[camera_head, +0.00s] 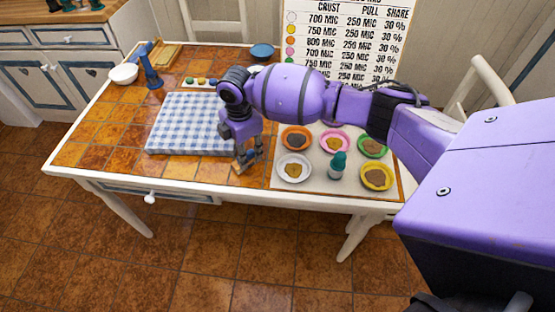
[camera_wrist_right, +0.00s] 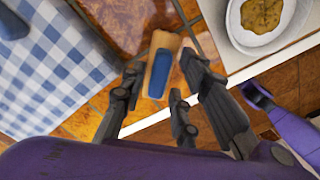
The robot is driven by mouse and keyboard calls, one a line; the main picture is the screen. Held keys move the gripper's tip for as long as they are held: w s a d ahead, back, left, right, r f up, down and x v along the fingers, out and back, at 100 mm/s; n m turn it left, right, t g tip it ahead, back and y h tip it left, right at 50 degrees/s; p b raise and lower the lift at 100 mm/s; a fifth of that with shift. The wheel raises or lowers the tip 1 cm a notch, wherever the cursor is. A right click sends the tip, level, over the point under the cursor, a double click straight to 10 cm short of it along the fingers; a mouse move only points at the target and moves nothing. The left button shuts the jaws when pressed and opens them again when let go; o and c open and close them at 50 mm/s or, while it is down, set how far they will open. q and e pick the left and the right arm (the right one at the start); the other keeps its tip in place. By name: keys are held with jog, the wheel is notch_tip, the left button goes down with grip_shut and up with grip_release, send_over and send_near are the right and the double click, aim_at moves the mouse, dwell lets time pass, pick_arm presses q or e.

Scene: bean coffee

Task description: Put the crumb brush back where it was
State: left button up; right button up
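A small brush-like piece with a pale wooden body and a blue part (camera_wrist_right: 160,74), apparently the crumb brush, shows between my right fingers in the right wrist view. My right gripper (camera_head: 247,158) is low over the tiled table, between the checked cloth and the tray of dishes. In the right wrist view its fingers (camera_wrist_right: 162,80) stand apart on either side of the brush, with gaps visible. In the head view the gripper mostly hides the brush. I cannot tell whether the brush touches the table. My left gripper is not in view.
A blue-white checked cloth (camera_head: 190,125) lies left of the gripper. A pale tray (camera_head: 315,186) with several coloured dishes and a teal-topped bottle (camera_head: 338,162) lies right. A white bowl (camera_head: 124,73), blue stand (camera_head: 150,68) and blue bowl (camera_head: 262,51) stand farther back. The left front tiles are clear.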

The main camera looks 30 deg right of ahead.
jog(key=shift+w+r, duration=0.1)
notch_tip(320, 180, up, 12)
jog(key=shift+r+p, duration=0.2)
jog(key=shift+p, duration=0.15)
jog(key=s+a+f+m+t+y, duration=0.2)
jog(key=s+a+f+m+y, duration=0.15)
jog(key=s+a+f, duration=0.45)
jog(key=s+a+f+m+t+y, duration=0.2)
jog(key=s+a+f+m, duration=0.25)
jog(key=s+f, duration=0.4)
jog(key=s+d+f+m+t+h, duration=0.2)
jog(key=s+d+f+m, duration=0.3)
jog(key=s+d, duration=0.3)
jog(key=s+d+f+m+t+h, duration=0.2)
jog(key=s+d+m, duration=0.4)
jog(key=s, duration=0.5)
notch_tip(320, 180, down, 3)
jog(key=shift+s+d+r+m+h, duration=0.1)
jog(key=shift+s+d+m+h, duration=0.3)
jog(key=shift+d+h, duration=0.4)
